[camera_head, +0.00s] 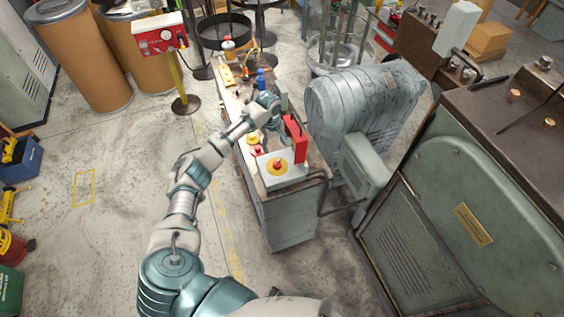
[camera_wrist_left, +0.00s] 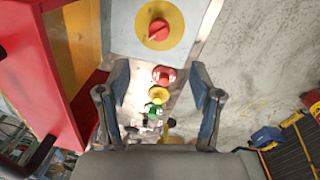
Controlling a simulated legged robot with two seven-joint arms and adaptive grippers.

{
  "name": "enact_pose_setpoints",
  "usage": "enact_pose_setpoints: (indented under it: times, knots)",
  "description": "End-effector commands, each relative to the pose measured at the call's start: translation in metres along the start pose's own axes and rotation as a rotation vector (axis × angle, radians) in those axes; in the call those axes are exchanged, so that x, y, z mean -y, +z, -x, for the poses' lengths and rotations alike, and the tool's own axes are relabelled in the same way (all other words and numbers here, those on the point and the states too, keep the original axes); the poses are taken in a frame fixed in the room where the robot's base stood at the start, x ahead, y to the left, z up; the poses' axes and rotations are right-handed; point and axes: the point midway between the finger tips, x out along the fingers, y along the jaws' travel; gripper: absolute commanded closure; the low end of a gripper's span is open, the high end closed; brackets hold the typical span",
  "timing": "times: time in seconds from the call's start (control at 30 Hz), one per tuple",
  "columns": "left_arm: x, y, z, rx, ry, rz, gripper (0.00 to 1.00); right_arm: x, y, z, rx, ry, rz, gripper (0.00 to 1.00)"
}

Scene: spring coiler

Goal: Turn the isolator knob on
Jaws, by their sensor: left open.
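The isolator knob (camera_head: 278,164) is red on a round yellow plate, on a pale box (camera_head: 290,181) at the near end of the bench. In the left wrist view the knob (camera_wrist_left: 158,30) sits at the top centre, beyond the fingertips, with its grip bar slightly tilted from horizontal. My left gripper (camera_head: 278,130) is above the bench, behind the box in the head view. In the left wrist view its two fingers (camera_wrist_left: 160,84) are spread apart, with nothing held between them and apart from the knob. My right gripper is not in view.
Red, yellow and green buttons (camera_wrist_left: 159,95) show between the fingers in the wrist view. A red upright part (camera_head: 296,138) stands close beside the gripper. A large grey machine housing (camera_head: 345,105) is right of the bench. Open floor (camera_head: 110,220) lies to the left.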

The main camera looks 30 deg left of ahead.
Motion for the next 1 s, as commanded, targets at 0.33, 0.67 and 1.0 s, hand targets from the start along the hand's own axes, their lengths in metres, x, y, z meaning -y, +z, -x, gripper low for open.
enact_pose_setpoints:
  times: [0.33, 0.67, 1.0]
  knots:
    - [-0.002, 0.002, -0.085, -0.001, -0.003, -0.001, 0.35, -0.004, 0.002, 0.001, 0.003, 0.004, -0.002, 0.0]
    - [-0.003, 0.003, -0.131, -0.002, -0.001, -0.002, 0.35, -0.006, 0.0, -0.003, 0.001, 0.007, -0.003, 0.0]
    - [-0.002, 0.001, -0.136, -0.002, 0.001, -0.002, 0.35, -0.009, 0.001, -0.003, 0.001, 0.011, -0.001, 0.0]
